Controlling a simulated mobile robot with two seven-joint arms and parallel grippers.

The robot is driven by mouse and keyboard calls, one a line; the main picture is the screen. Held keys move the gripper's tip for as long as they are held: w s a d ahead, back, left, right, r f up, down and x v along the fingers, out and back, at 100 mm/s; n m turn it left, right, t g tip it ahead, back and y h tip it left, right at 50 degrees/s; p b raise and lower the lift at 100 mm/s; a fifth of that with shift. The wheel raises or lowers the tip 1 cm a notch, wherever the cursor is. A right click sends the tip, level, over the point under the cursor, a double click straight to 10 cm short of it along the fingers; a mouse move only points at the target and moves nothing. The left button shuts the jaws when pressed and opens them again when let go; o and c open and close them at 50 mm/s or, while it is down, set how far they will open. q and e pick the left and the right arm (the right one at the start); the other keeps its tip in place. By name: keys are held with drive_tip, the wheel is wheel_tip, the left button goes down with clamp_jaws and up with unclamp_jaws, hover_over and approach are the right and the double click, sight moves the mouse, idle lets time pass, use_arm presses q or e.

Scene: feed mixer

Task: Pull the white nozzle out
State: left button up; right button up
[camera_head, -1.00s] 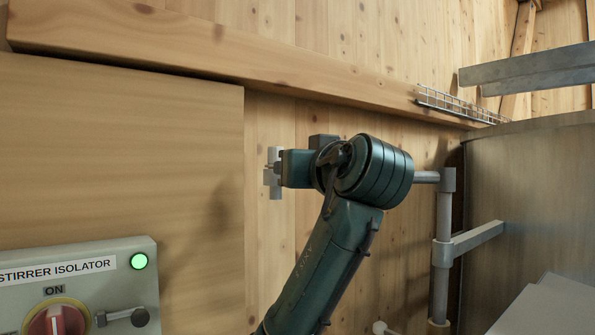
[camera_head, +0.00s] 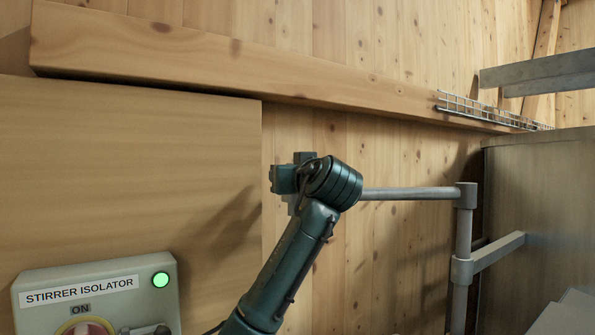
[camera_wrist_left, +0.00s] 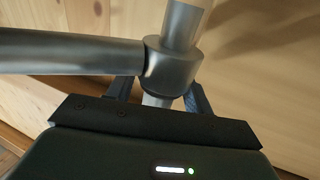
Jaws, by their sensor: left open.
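A grey pipe (camera_head: 410,193) runs left from the frame beside the tank and ends in a T-shaped end piece, the pale nozzle. In the head view my left gripper (camera_head: 284,179) covers most of this end; only a small pale bit of the nozzle (camera_head: 291,205) shows below it. In the left wrist view the end piece's collar (camera_wrist_left: 170,66) sits just ahead of my left gripper (camera_wrist_left: 160,92). Its fingers are open, one on each side of the short pale lower stub (camera_wrist_left: 157,100). Contact cannot be told. My right gripper is not in view.
The stirrer isolator box (camera_head: 95,290), with a green light, is at lower left. A wooden panel (camera_head: 120,180) and a wooden beam (camera_head: 250,65) are behind. The metal tank (camera_head: 540,210) and upright pipe (camera_head: 463,240) are at right.

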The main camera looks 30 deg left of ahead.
use_arm(q)
drive_tip(key=shift+w+a, duration=0.1)
drive_tip(key=shift+a, duration=0.05)
drive_tip(key=shift+r, duration=0.1)
drive_tip(key=c, duration=0.9)
